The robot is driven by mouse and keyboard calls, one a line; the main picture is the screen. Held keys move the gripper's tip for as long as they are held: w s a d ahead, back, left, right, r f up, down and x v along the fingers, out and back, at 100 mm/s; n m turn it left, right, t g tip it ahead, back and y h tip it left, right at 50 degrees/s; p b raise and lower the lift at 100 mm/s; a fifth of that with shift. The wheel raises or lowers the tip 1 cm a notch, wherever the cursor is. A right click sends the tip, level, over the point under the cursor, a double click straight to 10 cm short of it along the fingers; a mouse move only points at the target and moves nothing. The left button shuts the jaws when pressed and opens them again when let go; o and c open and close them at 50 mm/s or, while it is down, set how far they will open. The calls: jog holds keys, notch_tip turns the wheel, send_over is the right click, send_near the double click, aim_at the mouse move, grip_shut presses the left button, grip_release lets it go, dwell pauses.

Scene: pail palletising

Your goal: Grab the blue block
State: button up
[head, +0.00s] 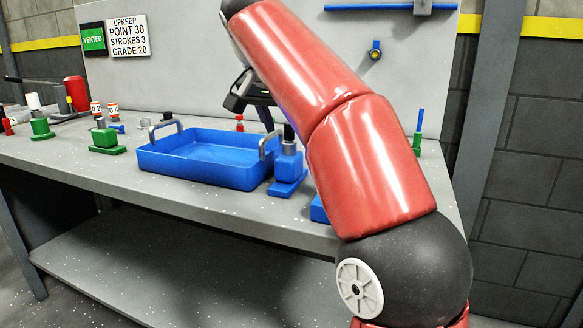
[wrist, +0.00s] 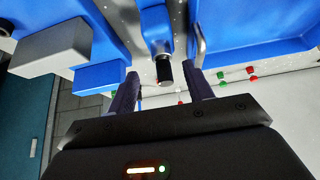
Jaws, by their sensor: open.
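A blue block (head: 288,165) with a grey collar and black top stands upright on a blue base plate, just right of the blue tray. In the wrist view the blue block (wrist: 155,22) is at top centre, its black tip pointing toward the gap between my fingers. My gripper (wrist: 164,78) is open and empty, one finger on each side of that tip in the picture; contact cannot be told. In the head view my dark gripper (head: 266,112) is above the tray's right end, partly hidden by my red arm. Another blue piece (head: 318,210) is mostly hidden behind my arm.
The blue tray (head: 205,178) has raised grey handles, one close beside the block. A grey block (wrist: 50,48) is at left in the wrist view. Green fittings (head: 105,138) and a red canister (head: 76,93) stand left on the grey bench (head: 90,175). A panel stands behind.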

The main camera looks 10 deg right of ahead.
aim_at(287, 140)
jog(key=b+x, duration=0.1)
jog(key=x, duration=0.2)
jog(key=b+x, duration=0.1)
jog(key=x, duration=0.3)
jog(key=shift+a+f, duration=0.2)
jog(key=shift+f, duration=0.05)
jog(key=shift+c, duration=0.2)
jog(key=shift+r, duration=0.1)
grip_shut()
